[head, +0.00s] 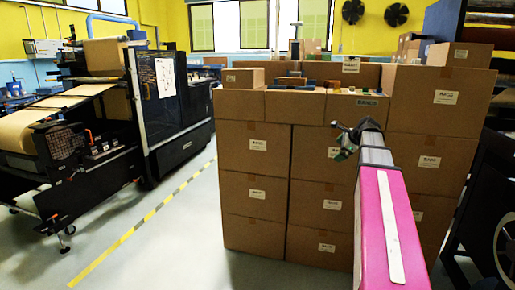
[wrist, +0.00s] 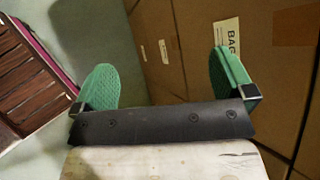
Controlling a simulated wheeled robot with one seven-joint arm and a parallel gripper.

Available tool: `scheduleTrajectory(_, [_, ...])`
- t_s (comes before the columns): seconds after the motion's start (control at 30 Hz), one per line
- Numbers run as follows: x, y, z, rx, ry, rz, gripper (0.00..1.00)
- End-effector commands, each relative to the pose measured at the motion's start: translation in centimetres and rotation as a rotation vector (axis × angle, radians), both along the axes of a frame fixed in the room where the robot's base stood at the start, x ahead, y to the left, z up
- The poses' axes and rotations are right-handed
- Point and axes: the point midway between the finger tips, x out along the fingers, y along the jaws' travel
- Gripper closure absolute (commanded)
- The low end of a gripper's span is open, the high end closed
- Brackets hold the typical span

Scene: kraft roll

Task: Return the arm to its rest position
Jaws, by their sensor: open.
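My gripper (wrist: 164,88) is open and empty in the wrist view. Its two green finger pads stand wide apart, with bare floor and the side of a cardboard box between and beyond them. In the head view my gripper (head: 345,146) is small and dark at the far end of my pink and grey arm, in front of the stacked boxes. I cannot tell from these frames whether it touches a box.
A tall stack of cardboard boxes (head: 256,152) fills the middle and right, close to my arm. Small items (head: 308,84) lie on top. A black machine with a kraft roll (head: 102,54) stands left. Grey floor (head: 170,245) beside the yellow-striped line is clear.

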Motion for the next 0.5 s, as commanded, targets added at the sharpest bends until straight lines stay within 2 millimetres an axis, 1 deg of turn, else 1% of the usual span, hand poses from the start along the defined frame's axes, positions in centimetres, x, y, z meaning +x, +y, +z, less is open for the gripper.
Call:
scheduleTrajectory(0.03, [-1.1, 1.6, -2.8, -0.056, 0.011, 0.064, 0.0])
scheduleTrajectory(0.07, [-1.5, 2.3, -4.2, -0.091, 0.012, 0.102, 0.0])
scheduleTrajectory(0.1, [-2.0, 3.2, -6.0, -0.137, 0.016, 0.156, 0.0])
scheduleTrajectory(0.17, [-3.0, 4.5, -8.7, -0.205, 0.022, 0.239, 0.0])
scheduleTrajectory(0.2, [-3.7, 5.5, -10.4, -0.25, 0.026, 0.297, 0.0])
scheduleTrajectory(0.27, [-4.9, 6.7, -12.9, -0.314, 0.032, 0.385, 0.0])
scheduleTrajectory(0.3, [-5.7, 7.6, -14.5, -0.356, 0.035, 0.446, 0.0])
scheduleTrajectory(0.37, [-7.1, 8.8, -16.9, -0.416, 0.041, 0.54, 0.0])
scheduleTrajectory(0.4, [-8.0, 9.6, -18.4, -0.455, 0.045, 0.606, 0.0])
scheduleTrajectory(0.5, [-10.5, 11.4, -22.0, -0.546, 0.055, 0.773, 0.0])
